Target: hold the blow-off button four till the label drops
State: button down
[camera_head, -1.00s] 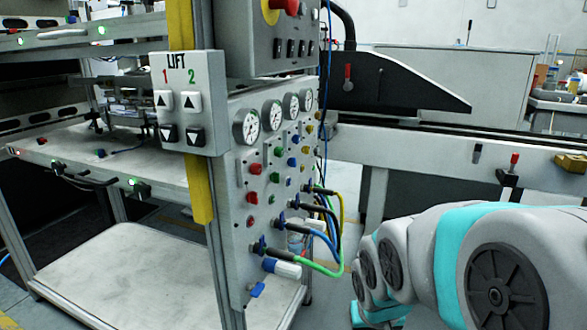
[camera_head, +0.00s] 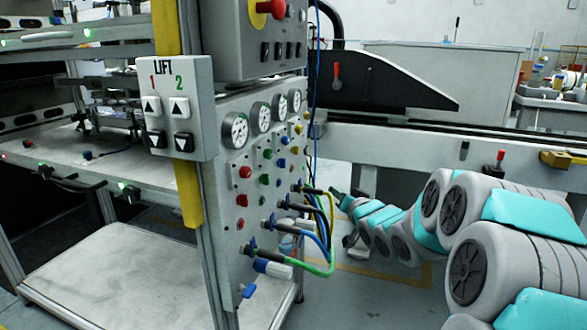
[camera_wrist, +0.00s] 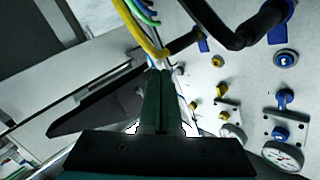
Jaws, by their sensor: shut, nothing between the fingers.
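The grey control panel (camera_head: 225,270) carries columns of red, green, blue and yellow buttons under a row of gauges. The yellow column is the one farthest right; its upper button (camera_head: 298,129) shows in the head view. Yellow buttons (camera_wrist: 217,61) also show right of my fingers in the wrist view. No label is visible.
Yellow, blue, green and black hoses (camera_head: 331,230) loop out from the panel close to my gripper. A lift switch box (camera_head: 175,105) stands left on a yellow post. A grey machine rail (camera_head: 400,145) runs behind my arm. Floor between them is open.

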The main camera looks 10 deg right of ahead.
aim_at(292, 168)
jog(key=r+t+y, duration=0.1)
jog(key=w+r, duration=0.1)
jog(key=r+t+y, duration=0.1)
jog(key=shift+w+d+r+t+y, duration=0.2)
jog(key=shift+w+r+t+y, duration=0.05)
jog(key=shift+w+t+y, duration=0.1)
jog(key=w+a+b, duration=0.3)
jog(key=w+a, duration=0.1)
jog(key=a, duration=0.3)
jog(key=shift+w+a, duration=0.2)
jog(key=shift+a, duration=0.15)
dwell(2.1)
jog(key=shift+w+a, duration=0.2)
jog(key=shift+a, duration=0.15)
jog(key=shift+w+a, duration=0.2)
jog(key=shift+a, duration=0.15)
dwell(2.0)
